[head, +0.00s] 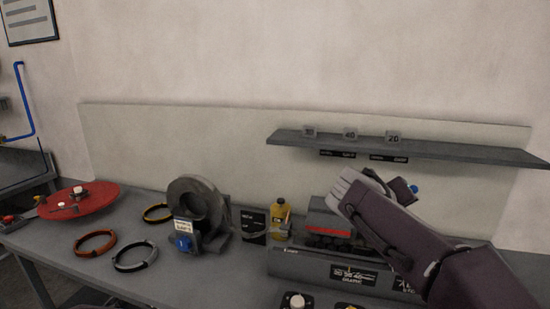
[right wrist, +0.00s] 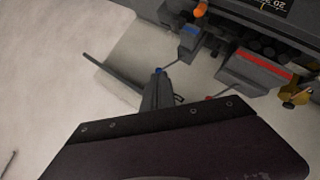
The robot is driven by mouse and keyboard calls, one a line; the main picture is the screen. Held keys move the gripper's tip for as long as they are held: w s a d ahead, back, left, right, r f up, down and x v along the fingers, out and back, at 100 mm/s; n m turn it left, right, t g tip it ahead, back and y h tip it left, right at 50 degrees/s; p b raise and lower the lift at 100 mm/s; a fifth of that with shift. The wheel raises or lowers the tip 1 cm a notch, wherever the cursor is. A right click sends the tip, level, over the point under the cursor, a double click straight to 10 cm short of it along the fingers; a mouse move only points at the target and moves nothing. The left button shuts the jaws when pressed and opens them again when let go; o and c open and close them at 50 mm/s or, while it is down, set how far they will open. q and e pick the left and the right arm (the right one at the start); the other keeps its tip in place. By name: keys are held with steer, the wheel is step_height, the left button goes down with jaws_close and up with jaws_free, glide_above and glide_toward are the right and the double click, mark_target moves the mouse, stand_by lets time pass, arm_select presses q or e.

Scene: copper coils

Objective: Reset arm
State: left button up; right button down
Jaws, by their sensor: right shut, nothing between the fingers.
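My right arm comes in from the lower right in the head view. Its gripper (head: 346,188) is shut and empty, raised in front of a grey and red machine (head: 325,219) and partly covering it. In the right wrist view, the dark purple casing of my arm fills the bottom, and the machine's red stripe (right wrist: 264,64) shows at the upper right. My left gripper is in neither view. An orange coil (head: 82,247), a silver and black coil (head: 121,267) and a yellow and black coil (head: 147,219) lie on the workbench (head: 60,240) at the left.
A red disc (head: 100,203) lies at the far left. A grey ring-shaped machine (head: 176,190) and a yellow bottle (head: 279,212) stand mid-bench. A wall shelf (head: 450,151) with number tags hangs behind and above my right gripper. A blue knob (head: 414,188) shows beside my right arm.

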steer(key=s+f+g+y+p, duration=0.15)
steer(key=s+f, duration=0.25)
steer(key=f, duration=0.4)
steer(key=s+f+g+y+p, duration=0.1)
steer(key=s+f+g+y, duration=0.15)
steer(key=f, duration=0.55)
steer(key=s+a+f+g+y, duration=0.1)
steer(key=s+a+f+y, duration=0.1)
steer(key=s+a+f, duration=0.2)
steer(key=s+a+f+g+y, duration=0.2)
steer(key=s+a+f, duration=0.3)
steer(key=s+f, duration=0.4)
step_height(320, 180, down, 2)
steer(key=shift+s+a+f+m+y, duration=0.25)
steer(key=shift+m+y, duration=0.15)
steer(key=shift+y, duration=0.3)
